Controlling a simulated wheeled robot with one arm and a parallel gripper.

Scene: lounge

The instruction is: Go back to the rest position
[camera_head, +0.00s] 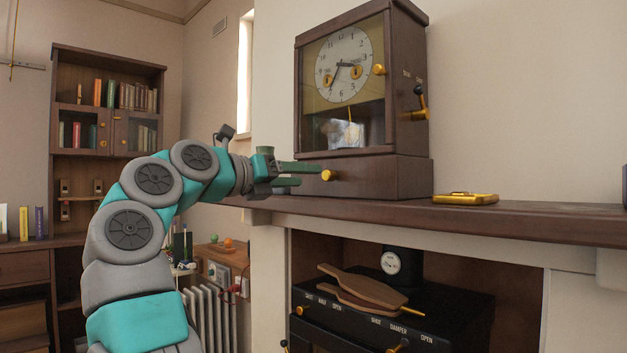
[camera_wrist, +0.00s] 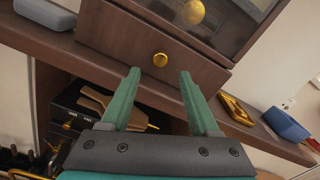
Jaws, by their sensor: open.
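My gripper (camera_head: 308,174) is at the end of my teal and grey arm, in front of the base of a dark wooden mantel clock (camera_head: 366,176). Its two green fingers are apart and nothing is between them; they show in the wrist view (camera_wrist: 160,92). The round brass knob (camera_head: 328,176) on the drawer in the clock base is close to the fingertips. In the wrist view the knob (camera_wrist: 160,60) lies beyond the fingertips, and a gap shows around it. The drawer looks shut.
The clock stands on a wooden mantel shelf (camera_head: 545,220) with a gold case (camera_head: 466,199) to the right. Below is a black stove (camera_head: 405,310) with wooden paddles (camera_head: 362,287). A bookcase (camera_head: 108,60) and a radiator (camera_head: 212,318) are at the left.

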